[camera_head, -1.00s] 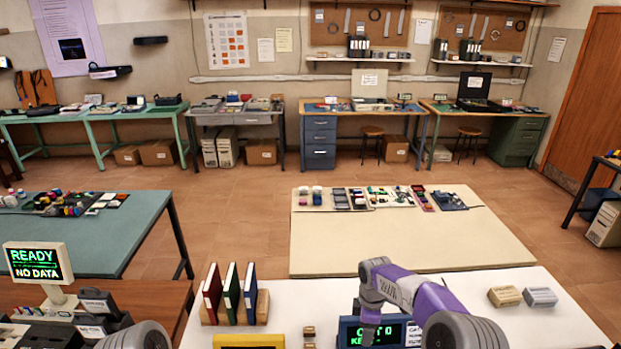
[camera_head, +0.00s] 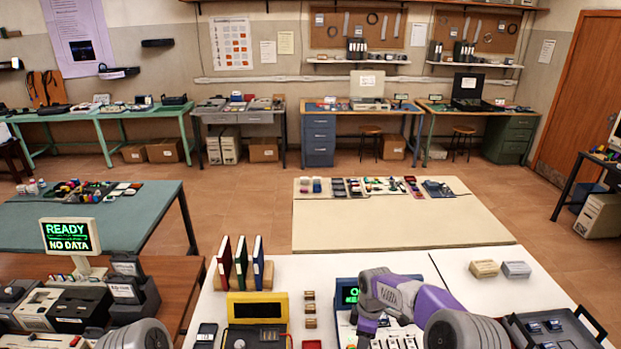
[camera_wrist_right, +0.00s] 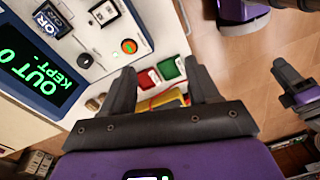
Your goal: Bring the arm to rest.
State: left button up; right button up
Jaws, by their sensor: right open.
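My right arm (camera_head: 415,297), purple and grey, reaches in from the lower right in the head view. Its gripper (camera_head: 367,324) hangs in front of the blue-framed console on the white table. In the right wrist view the right gripper (camera_wrist_right: 161,72) has its two dark fingers apart with nothing held between them. The console's display (camera_wrist_right: 28,68) reads OUT 0, KEPT. Of my left arm, only a grey rounded link (camera_head: 135,335) shows at the bottom in the head view; its gripper is out of that view. A purple and grey gripper-like part at the right wrist view's right edge is unclear.
Three binders (camera_head: 240,262) stand in a wooden rack. A yellow-framed device (camera_head: 257,307) and small blocks lie left of the console. A black tray (camera_head: 555,328) is at the right, and two small boxes (camera_head: 500,268) lie behind it. The READY monitor (camera_head: 70,236) stands left.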

jog(key=s+a+f+m+y+b, duration=0.1)
jog(key=s+a+f+m+b, duration=0.15)
jog(key=s+f, duration=0.4)
jog(key=s+a+f+m+y+b, duration=0.1)
jog(key=s+f+m+b, duration=0.2)
jog(key=f, duration=0.6)
jog(key=s+a+f+m+y+b, duration=0.1)
jog(key=s+a+f+m, duration=0.1)
jog(key=s+f+m, duration=0.35)
pick_arm(q)
notch_tip(320, 180, down, 11)
jog(key=w+b, duration=0.1)
jog(key=b, duration=0.3)
jog(key=shift+w+f, duration=0.2)
jog(key=shift+w, duration=0.15)
pick_arm(e)
jog(key=s+f+m+t, duration=0.1)
jog(key=s+f+m, duration=0.6)
jog(key=s, duration=0.4)
jog(key=shift+d+y, duration=0.25)
jog(key=shift+y, duration=0.05)
